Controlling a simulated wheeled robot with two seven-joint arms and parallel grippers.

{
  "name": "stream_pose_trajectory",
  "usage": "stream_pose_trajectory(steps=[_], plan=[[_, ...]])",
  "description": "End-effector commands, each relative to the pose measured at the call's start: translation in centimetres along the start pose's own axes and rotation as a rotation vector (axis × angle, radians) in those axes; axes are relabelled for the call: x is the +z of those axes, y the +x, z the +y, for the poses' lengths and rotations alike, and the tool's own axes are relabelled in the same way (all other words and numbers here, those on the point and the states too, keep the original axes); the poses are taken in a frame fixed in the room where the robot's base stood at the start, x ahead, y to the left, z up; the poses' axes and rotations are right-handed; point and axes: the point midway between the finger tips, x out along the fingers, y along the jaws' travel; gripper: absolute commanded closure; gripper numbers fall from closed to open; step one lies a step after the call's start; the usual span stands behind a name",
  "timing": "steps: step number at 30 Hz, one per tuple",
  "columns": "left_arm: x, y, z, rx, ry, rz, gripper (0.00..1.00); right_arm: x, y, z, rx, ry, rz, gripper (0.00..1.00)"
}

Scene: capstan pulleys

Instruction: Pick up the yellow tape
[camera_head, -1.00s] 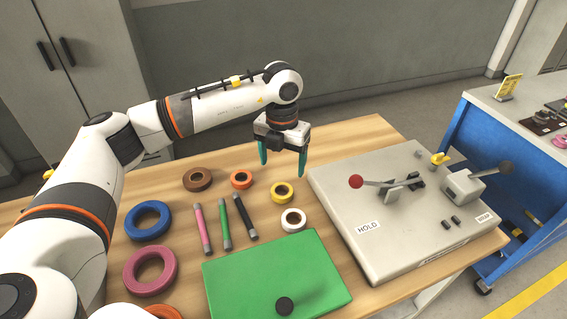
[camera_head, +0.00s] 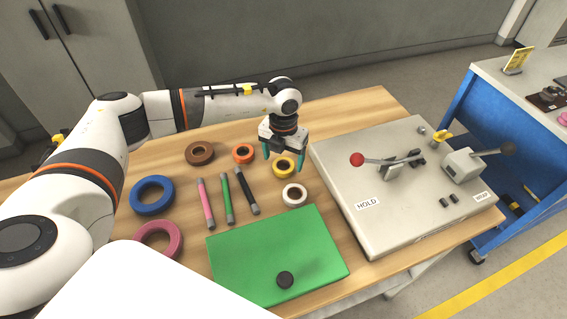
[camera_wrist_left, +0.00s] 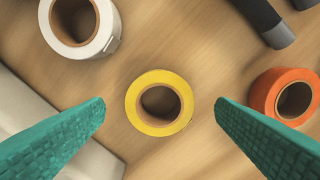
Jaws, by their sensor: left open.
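The yellow tape (camera_head: 284,167) is a small roll lying flat on the wooden table, between the orange tape and the white tape. It shows in the middle of the left wrist view (camera_wrist_left: 159,80) with its open core facing up. My left gripper (camera_head: 284,166) is open, with teal fingers pointing down over the tape. In the left wrist view the two fingertips (camera_wrist_left: 160,104) stand apart on either side of the yellow tape, with nothing between them touching it. The tape appears unheld. My right gripper is not in view.
White tape (camera_head: 294,195) and orange tape (camera_head: 243,153) lie close by. Pink, green and black rods, brown tape (camera_head: 200,153) and blue tape (camera_head: 152,195) lie to the left. A green mat (camera_head: 230,270) is in front. A grey lever machine (camera_head: 360,222) stands at right.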

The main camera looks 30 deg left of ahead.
Motion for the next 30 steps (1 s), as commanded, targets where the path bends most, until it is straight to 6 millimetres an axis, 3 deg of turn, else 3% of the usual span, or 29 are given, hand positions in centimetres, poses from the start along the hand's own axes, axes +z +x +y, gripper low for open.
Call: stream_pose_trajectory(steps=[5, 12, 21, 30], plan=[[-0.1, 1.7, 0.0, 0.001, -0.002, 0.000, 0.21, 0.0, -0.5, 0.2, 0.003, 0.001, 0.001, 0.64], [-0.1, 1.9, 0.0, 0.001, 0.000, 0.001, 0.21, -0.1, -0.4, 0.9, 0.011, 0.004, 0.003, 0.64], [-0.1, 1.9, 0.0, 0.001, -0.001, 0.001, 0.69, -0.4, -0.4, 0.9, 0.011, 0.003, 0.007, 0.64], [-0.2, 1.3, 0.0, 0.002, -0.001, 0.004, 0.69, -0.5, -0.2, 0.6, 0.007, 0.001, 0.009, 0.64]])
